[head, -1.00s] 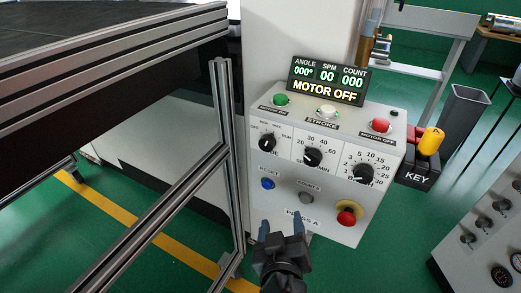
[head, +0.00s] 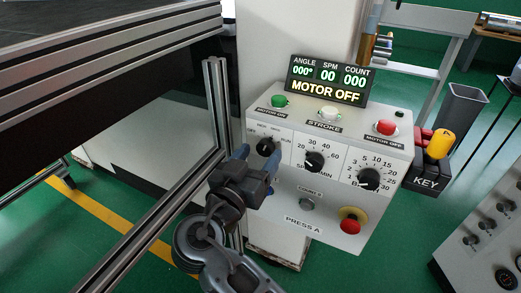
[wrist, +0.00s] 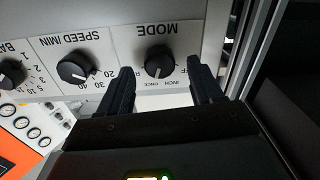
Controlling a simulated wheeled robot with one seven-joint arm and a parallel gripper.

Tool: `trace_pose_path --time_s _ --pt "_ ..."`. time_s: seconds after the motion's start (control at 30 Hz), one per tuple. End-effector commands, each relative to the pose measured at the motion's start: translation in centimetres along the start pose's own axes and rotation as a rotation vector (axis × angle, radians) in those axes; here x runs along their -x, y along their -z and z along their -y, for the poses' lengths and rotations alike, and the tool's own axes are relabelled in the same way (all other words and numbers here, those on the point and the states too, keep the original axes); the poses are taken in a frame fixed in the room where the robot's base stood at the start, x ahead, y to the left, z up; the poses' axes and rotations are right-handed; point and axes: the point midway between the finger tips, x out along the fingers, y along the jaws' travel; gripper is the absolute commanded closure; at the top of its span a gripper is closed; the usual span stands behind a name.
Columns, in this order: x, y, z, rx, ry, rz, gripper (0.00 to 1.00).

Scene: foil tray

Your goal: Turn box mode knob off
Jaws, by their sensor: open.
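The black mode knob (head: 265,147) is at the upper left of the grey control box face (head: 330,190), beside its printed scale. The wrist view shows the same knob (wrist: 159,61) upside down under the word MODE. Its white mark seems to point towards the INCH and ONCE labels, though small. My gripper (head: 257,161) is open in front of the box's left part. In the wrist view its fingertips (wrist: 160,68) lie on either side of the knob, with gaps. I cannot tell whether they reach its depth. The display (head: 327,81) reads MOTOR OFF.
The speed knob (head: 314,161) and another dial (head: 368,179) sit to the right. A red stop button (head: 350,221) is below them. The yellow key holder (head: 440,144) is at the box's right. An aluminium frame post (head: 215,100) stands close on the left.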

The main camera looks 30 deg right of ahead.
Motion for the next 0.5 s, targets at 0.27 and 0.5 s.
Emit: trace_pose_path --time_s 0.27,0.5 --pt "-1.6 0.0 0.0 0.001 0.001 0.000 0.35" --pt "-1.6 -0.1 0.0 0.001 0.002 0.000 0.39"
